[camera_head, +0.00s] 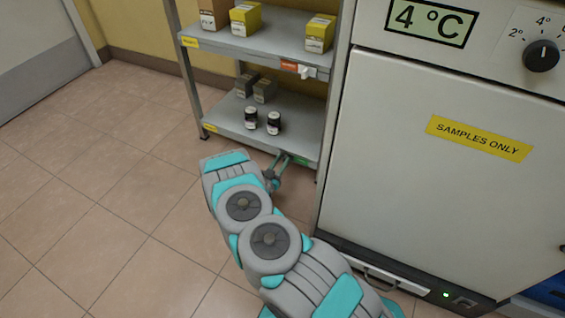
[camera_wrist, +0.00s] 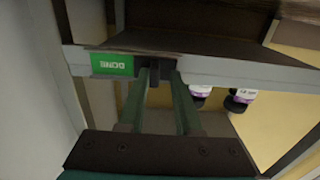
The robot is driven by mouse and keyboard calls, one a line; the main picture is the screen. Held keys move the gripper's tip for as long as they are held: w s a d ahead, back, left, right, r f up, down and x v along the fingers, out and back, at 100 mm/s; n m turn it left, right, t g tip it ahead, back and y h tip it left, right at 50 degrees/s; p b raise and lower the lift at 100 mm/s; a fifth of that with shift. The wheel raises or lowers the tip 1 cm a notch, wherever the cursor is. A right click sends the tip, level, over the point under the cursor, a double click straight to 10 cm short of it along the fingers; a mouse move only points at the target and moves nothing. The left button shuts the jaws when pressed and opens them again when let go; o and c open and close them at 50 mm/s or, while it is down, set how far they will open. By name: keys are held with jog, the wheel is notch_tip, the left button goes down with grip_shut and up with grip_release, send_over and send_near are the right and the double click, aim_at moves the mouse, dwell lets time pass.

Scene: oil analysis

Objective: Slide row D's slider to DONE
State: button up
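The green DONE label (camera_wrist: 112,64) shows upside down on the front edge of a shelf in the wrist view. Just right of it is a small dark piece (camera_wrist: 162,70), likely the slider's tab. The fingertips of my gripper (camera_wrist: 161,74) are at this piece, one on each side, with no clear gap. Whether they press on it I cannot tell. In the head view, my gripper (camera_head: 283,161) reaches the front edge of the lower shelf (camera_head: 228,118), near its right end, beside a small green patch. The row letter is not readable.
Two dark bottles (camera_head: 262,122) and two grey boxes (camera_head: 256,87) stand on the lower shelf. The upper shelf (camera_head: 245,43) holds several boxes and has an orange label with a white slider (camera_head: 307,72). A fridge (camera_head: 420,150) stands close on the right. Open floor (camera_head: 100,215) lies left.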

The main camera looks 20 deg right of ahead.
jog(key=shift+o, duration=0.8)
jog(key=v, duration=0.7)
jog(key=shift+s+a, duration=0.25)
jog(key=shift+s, duration=0.1)
